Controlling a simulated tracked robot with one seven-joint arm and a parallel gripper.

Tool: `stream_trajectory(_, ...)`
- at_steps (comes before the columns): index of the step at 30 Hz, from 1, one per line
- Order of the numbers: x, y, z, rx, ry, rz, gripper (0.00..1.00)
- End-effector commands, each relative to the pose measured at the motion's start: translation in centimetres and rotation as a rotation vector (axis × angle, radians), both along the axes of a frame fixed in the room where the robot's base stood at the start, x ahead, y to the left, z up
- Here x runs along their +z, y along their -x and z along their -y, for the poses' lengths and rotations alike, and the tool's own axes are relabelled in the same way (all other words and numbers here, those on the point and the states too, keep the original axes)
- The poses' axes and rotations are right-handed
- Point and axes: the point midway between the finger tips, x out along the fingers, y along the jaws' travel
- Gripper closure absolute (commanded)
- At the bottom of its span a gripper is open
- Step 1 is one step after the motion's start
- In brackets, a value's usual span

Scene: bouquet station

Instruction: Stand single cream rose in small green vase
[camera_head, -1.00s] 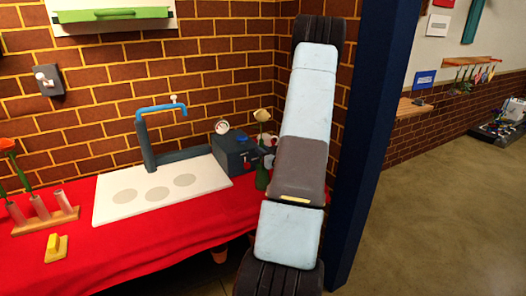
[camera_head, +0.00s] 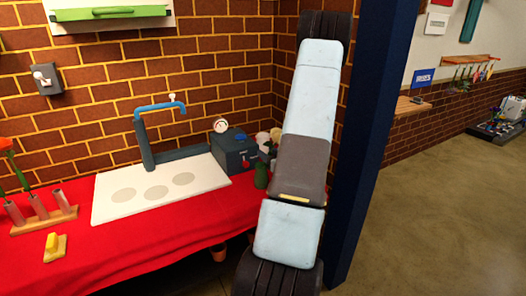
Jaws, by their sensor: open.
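The small green vase (camera_head: 261,176) stands upright on the red cloth, at the right end of the counter, just left of my arm. A cream rose head (camera_head: 276,134) shows above and right of the vase, close against my arm's edge. Its stem is mostly hidden, so I cannot tell whether it stands in the vase. A paler, pinkish-white shape (camera_head: 263,139) sits just left of the rose, too small to name surely. My gripper is hidden behind my own arm links, which cross the view beside the vase.
A dark grey box with a gauge (camera_head: 233,152) stands left of the vase. A white board (camera_head: 155,188) and blue tap (camera_head: 160,108) are further left. A wooden tube rack (camera_head: 45,220) and a yellow-handled block (camera_head: 54,246) sit at left. A dark blue post (camera_head: 372,130) rises at right.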

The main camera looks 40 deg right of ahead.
Motion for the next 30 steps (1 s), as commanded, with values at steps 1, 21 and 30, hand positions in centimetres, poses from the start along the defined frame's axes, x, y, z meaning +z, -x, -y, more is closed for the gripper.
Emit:
stream_trajectory(1,0.0,1.1,-0.1,-0.002,-0.001,0.0,0.53)
stream_trajectory(21,-0.1,9.1,-1.2,0.0,-0.001,0.0,0.53)
stream_trajectory(30,-0.1,9.0,-1.2,0.001,-0.001,0.0,0.53)
